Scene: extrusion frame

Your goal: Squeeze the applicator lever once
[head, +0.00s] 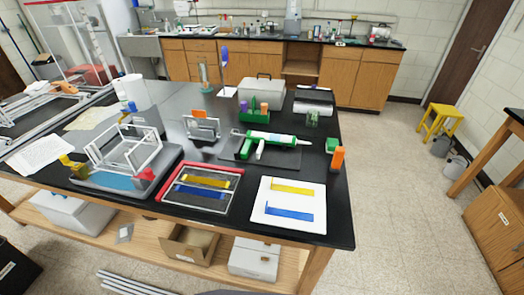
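The applicator (275,138), a green and white tube-shaped tool, lies on a dark mat (238,157) on the black bench top, right of the middle. A green part is at its left end and a thin pale nozzle points right. A pale lever-like piece (260,150) hangs below its body. Whether the lever is pressed is too small to tell. Neither of my grippers is in view, and nothing is seen touching the applicator.
A metal extrusion frame (125,148) stands on a grey tray at the left. A red-edged tray (238,191) and a white sheet (266,217) lie at the front. Green and orange blocks (338,158) stand at the right edge. A grey case (262,89) is behind.

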